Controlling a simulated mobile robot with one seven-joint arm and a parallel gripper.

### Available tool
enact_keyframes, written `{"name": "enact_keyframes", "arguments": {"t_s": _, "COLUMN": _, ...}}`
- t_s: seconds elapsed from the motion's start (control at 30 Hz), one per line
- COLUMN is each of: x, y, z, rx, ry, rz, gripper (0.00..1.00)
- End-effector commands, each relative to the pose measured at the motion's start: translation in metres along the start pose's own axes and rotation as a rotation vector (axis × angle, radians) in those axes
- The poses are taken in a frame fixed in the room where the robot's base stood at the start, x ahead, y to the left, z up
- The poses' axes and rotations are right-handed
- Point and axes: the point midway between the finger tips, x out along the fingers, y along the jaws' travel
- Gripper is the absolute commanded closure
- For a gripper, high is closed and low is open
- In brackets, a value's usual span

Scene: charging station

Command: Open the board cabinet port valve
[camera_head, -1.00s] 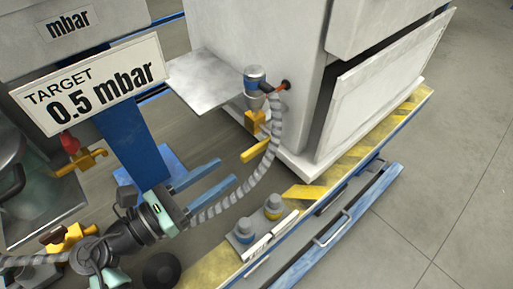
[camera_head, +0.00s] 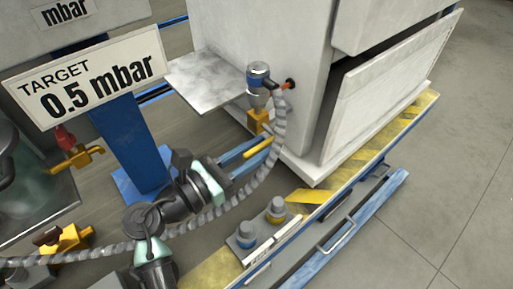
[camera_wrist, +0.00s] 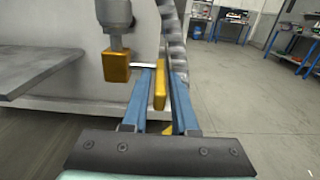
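The port valve on the cabinet has a yellow body (camera_head: 260,120) below a grey and blue fitting (camera_head: 259,80). Its yellow lever (camera_head: 259,147) sticks out toward my gripper (camera_head: 252,152). In the wrist view, the yellow valve body (camera_wrist: 117,66) is at upper left. The yellow lever (camera_wrist: 160,85) shows between the two blue fingers of my gripper (camera_wrist: 168,72), close to the left finger. The fingers are apart, with a gap on the lever's right. I cannot tell whether the left finger touches the lever. The cabinet (camera_head: 285,40) is the white box behind.
A grey ribbed hose (camera_head: 278,135) hangs from the fitting and passes close beside my gripper. A grey shelf plate (camera_head: 205,78) juts from the cabinet's left. Two knobs (camera_head: 276,208) sit on the yellow rail below. A "TARGET 0.5 mbar" sign (camera_head: 90,80) stands at left.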

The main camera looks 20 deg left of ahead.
Motion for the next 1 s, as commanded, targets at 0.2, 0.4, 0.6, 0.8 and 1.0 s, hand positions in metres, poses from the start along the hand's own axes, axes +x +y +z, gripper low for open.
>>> {"name": "enact_keyframes", "arguments": {"t_s": 0.2, "x": -0.0003, "y": 0.0001, "z": -0.0001, "rx": 0.000, "ry": 0.000, "rz": 0.000, "gripper": 1.00}}
{"name": "enact_keyframes", "arguments": {"t_s": 0.4, "x": -0.0005, "y": 0.0001, "z": -0.0002, "rx": 0.000, "ry": 0.000, "rz": 0.000, "gripper": 1.00}}
{"name": "enact_keyframes", "arguments": {"t_s": 0.6, "x": -0.0006, "y": 0.0001, "z": -0.0003, "rx": 0.000, "ry": 0.000, "rz": 0.000, "gripper": 1.00}}
{"name": "enact_keyframes", "arguments": {"t_s": 0.8, "x": -0.0007, "y": 0.0001, "z": -0.0004, "rx": 0.000, "ry": 0.000, "rz": 0.000, "gripper": 1.00}}
{"name": "enact_keyframes", "arguments": {"t_s": 1.0, "x": -0.0008, "y": 0.0001, "z": -0.0005, "rx": 0.000, "ry": 0.001, "rz": 0.000, "gripper": 1.00}}
